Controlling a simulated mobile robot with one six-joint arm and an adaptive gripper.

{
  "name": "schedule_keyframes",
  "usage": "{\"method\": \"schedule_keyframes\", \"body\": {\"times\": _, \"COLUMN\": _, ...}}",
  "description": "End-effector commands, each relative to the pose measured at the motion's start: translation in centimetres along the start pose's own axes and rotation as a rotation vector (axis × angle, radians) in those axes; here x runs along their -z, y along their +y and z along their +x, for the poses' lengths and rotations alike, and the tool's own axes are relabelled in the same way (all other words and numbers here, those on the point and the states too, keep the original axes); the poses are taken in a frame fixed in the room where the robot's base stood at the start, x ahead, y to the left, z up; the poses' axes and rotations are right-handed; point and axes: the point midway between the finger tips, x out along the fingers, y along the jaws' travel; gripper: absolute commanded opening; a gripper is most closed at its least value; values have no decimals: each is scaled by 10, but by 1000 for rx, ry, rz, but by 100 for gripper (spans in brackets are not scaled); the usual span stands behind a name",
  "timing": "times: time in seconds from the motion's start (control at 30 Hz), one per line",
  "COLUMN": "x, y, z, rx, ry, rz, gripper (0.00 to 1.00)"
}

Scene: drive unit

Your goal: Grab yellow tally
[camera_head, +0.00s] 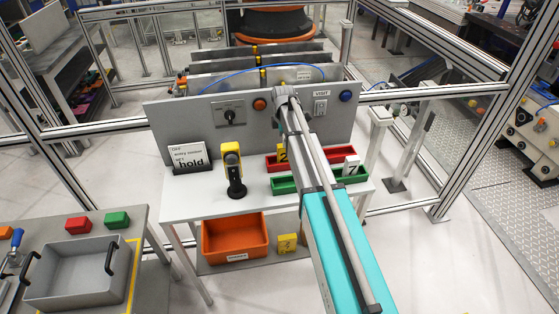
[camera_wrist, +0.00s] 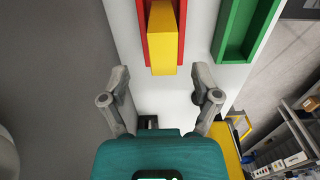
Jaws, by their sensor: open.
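The yellow tally (camera_head: 283,153) stands in the red tray (camera_head: 313,158) on the white table, with a dark digit on its face, partly covered by my arm in the head view. In the wrist view, the yellow tally (camera_wrist: 162,50) stands out of the red tray (camera_wrist: 147,30) at the top middle. My gripper (camera_wrist: 161,76) is open, with its fingertips spread to either side of the tally's near end. Nothing is held between them. Whether the fingers touch the tally cannot be told. The fingers are not clear in the head view.
A green tray (camera_head: 285,185) lies in front of the red one, with a white tally (camera_head: 351,165) marked 7 beside it. A grey panel (camera_head: 200,130) rises behind. A yellow-black handheld tool (camera_head: 232,165) and a sign (camera_head: 190,158) stand left. An orange bin (camera_head: 235,237) sits below.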

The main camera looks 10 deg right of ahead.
Motion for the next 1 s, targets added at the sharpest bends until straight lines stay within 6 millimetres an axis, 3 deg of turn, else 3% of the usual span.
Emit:
{"method": "schedule_keyframes", "body": {"times": 0.13, "x": 0, "y": 0, "z": 10, "rx": 0, "ry": 0, "rz": 0, "gripper": 80}}
{"method": "schedule_keyframes", "body": {"times": 0.7, "x": 0, "y": 0, "z": 13, "rx": 0, "ry": 0, "rz": 0, "gripper": 80}}
{"method": "schedule_keyframes", "body": {"times": 1.0, "x": 0, "y": -2, "z": 31, "rx": 0, "ry": 0, "rz": 0, "gripper": 80}}
